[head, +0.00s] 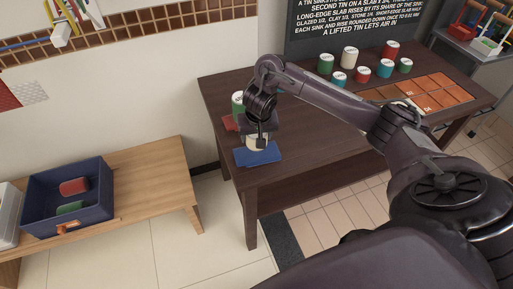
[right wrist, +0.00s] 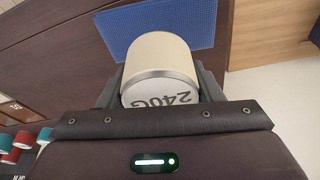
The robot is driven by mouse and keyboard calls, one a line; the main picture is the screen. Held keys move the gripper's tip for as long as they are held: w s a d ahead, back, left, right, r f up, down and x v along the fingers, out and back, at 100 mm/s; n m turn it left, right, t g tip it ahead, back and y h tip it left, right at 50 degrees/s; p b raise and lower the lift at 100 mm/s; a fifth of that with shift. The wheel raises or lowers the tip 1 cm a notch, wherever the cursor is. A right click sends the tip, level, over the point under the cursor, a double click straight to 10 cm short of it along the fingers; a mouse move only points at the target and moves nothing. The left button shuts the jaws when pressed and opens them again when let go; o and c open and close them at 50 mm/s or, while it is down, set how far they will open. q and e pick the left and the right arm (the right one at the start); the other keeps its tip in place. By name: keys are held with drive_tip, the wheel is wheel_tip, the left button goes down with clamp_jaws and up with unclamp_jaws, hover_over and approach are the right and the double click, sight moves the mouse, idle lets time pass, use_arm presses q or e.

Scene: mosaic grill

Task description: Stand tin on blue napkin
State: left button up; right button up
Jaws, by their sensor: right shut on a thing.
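The blue napkin (head: 258,155) lies flat at the near left corner of the dark table. It also shows in the right wrist view (right wrist: 150,22). My right gripper (head: 261,136) is over the napkin's far part and is shut on a cream tin (head: 254,146). In the right wrist view the tin (right wrist: 160,58) sits between the two fingers, with its lid marked 240G facing the camera. The tin is over the napkin; I cannot tell whether its base touches the cloth. My left gripper is not in view.
A green tin (head: 237,103) stands by a red napkin (head: 230,124) just behind my right gripper. Several tins, including a cream one (head: 349,57), stand at the table's back beside orange tiles (head: 440,92). A blue crate (head: 104,205) sits on a wooden bench (head: 160,160) at left.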

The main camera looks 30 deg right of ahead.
wheel_tip(320, 180, down, 4)
drive_tip(key=shift+s+b, duration=0.1)
drive_tip(key=shift+b, duration=1.1)
drive_tip(key=shift+f, duration=0.1)
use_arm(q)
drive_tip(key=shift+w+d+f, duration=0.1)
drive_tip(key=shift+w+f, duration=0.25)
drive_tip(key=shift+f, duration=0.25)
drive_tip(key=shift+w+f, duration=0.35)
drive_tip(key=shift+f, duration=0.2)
use_arm(e)
drive_tip(key=o, duration=1.1)
drive_tip(key=shift+f, duration=0.1)
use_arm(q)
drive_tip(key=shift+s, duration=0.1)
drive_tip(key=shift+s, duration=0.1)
